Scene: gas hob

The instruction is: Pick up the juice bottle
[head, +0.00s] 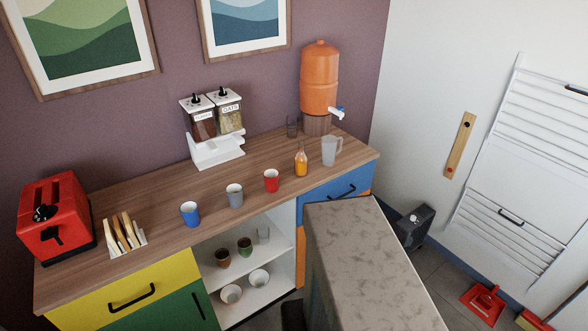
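The juice bottle (300,162) is a small orange bottle with a narrow neck. It stands upright on the wooden countertop (170,215), near its front edge towards the right end. A red cup (271,180) stands to its left and a clear pitcher (329,151) to its right, both apart from it. My gripper is not in view, so its state and its place relative to the bottle do not show.
A grey cup (234,195) and a blue cup (190,213) stand further left. A red toaster (56,220) is far left. A stone-topped counter (365,260) juts into the foreground.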

